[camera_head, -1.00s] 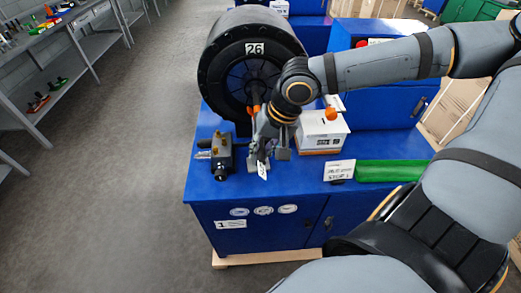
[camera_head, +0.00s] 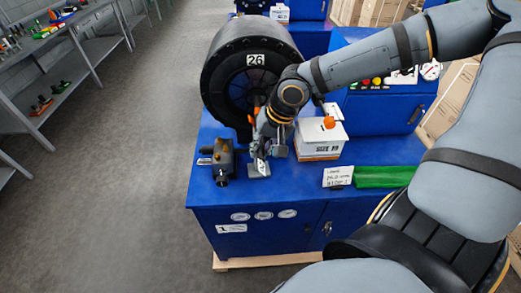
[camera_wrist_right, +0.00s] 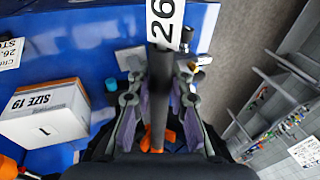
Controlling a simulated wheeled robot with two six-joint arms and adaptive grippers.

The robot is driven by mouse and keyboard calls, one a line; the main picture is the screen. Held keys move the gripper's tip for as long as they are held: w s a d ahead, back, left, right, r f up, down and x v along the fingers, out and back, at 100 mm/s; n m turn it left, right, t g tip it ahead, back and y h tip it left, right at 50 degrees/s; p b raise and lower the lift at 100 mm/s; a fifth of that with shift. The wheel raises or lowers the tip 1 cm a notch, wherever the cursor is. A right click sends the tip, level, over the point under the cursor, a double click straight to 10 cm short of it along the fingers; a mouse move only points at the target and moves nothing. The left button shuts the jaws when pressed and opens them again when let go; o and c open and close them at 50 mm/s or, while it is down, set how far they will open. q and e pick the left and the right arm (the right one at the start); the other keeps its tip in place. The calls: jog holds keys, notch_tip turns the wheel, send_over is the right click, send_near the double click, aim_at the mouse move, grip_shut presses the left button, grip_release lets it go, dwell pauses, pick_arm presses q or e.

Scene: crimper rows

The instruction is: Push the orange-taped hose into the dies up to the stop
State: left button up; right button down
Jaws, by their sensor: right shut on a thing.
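My right gripper (camera_head: 270,152) hangs above the blue cabinet top (camera_head: 295,187), in front of the black round crimper (camera_head: 220,48) labelled 26. It is shut on the dark hose (camera_wrist_right: 161,90), which runs lengthwise between its fingers in the right wrist view. A white tag (camera_wrist_right: 166,22) reading 26 is on the hose. Orange tape (camera_wrist_right: 152,142) shows partly behind the gripper's base there; in the head view an orange piece (camera_head: 257,103) shows beside the wrist, at the crimper's front. The dies and the hose's far end are hidden or too dark to tell.
A white box (camera_head: 318,146) marked size 19 stands right of the gripper. A dark valve-like device (camera_head: 223,160) stands left. A small grey block (camera_head: 259,169) lies below the gripper. A white sign (camera_head: 338,177) and green strip (camera_head: 385,176) are at the front right.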

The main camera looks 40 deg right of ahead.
jog(key=shift+w+d+p, duration=0.35)
jog(key=shift+w+d, duration=0.15)
jog(key=shift+w, duration=0.3)
jog(key=shift+w+d+p, duration=0.3)
jog(key=shift+w+d, duration=0.2)
jog(key=shift+w, duration=0.3)
jog(key=shift+r+p, duration=0.8)
jog(key=shift+r, duration=0.05)
grip_release()
dwell(0.3)
